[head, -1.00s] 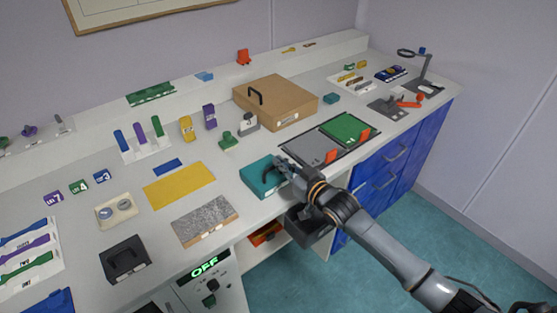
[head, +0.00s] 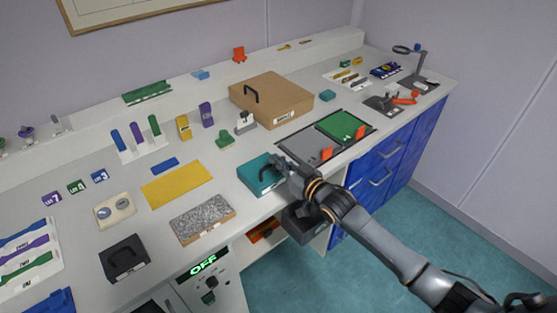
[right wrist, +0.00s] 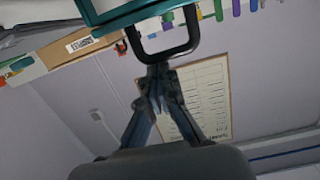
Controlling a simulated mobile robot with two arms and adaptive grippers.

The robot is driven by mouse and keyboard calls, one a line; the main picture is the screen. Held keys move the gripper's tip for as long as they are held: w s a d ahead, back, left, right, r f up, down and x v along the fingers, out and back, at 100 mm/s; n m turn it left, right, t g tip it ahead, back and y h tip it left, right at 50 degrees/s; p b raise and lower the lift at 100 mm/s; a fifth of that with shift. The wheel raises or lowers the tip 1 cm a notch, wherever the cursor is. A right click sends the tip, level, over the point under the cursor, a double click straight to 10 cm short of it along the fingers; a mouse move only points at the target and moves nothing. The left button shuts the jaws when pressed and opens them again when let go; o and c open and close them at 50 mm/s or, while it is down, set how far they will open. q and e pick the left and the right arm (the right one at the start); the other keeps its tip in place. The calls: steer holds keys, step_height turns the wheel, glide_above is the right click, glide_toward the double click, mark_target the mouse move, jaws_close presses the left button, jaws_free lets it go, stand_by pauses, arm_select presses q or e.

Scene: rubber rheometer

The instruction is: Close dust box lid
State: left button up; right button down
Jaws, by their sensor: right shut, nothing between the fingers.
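A teal box (head: 254,176) with a black handle (head: 266,172) sits at the front edge of the bench; I take it to be the dust box. Its lid looks down or nearly down, but I cannot tell whether it is fully closed. My right gripper (head: 280,164) is at the box's right side, by the handle, shut and empty. In the right wrist view, the shut fingertips (right wrist: 158,72) are at the outer bar of the black loop handle (right wrist: 181,50). The teal edge (right wrist: 128,16) is beyond. My left gripper is not in view.
A wooden box (head: 290,97) stands behind. Grey and green pads (head: 342,124) with red pieces lie to the right. A yellow sheet (head: 176,184) and a grey speckled slab (head: 202,218) lie to the left. Blue drawers (head: 383,172) are below the bench.

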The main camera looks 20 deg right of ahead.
steer(key=r, duration=0.1)
steer(key=r+p, duration=0.1)
steer(key=r, duration=0.1)
steer(key=shift+w+r, duration=0.1)
steer(key=shift+w, duration=0.2)
steer(key=s+d+f+m+g+h+b, duration=0.15)
steer(key=s+f+g, duration=0.3)
steer(key=s, duration=0.85)
steer(key=s+f+g+h, duration=0.3)
steer(key=s+f+g, duration=0.15)
steer(key=s, duration=0.85)
steer(key=s+d+f+m+g+h+b, duration=0.1)
steer(key=s+f+g+h, duration=0.3)
steer(key=s, duration=0.9)
step_height(320, 180, down, 27)
steer(key=y, duration=0.3)
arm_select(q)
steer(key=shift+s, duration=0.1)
arm_select(e)
steer(key=s+d+f+n+g, duration=0.1)
steer(key=s+d+f, duration=0.2)
steer(key=s+f, duration=1.3)
steer(key=shift+s+h, duration=0.35)
steer(key=shift+s, duration=0.35)
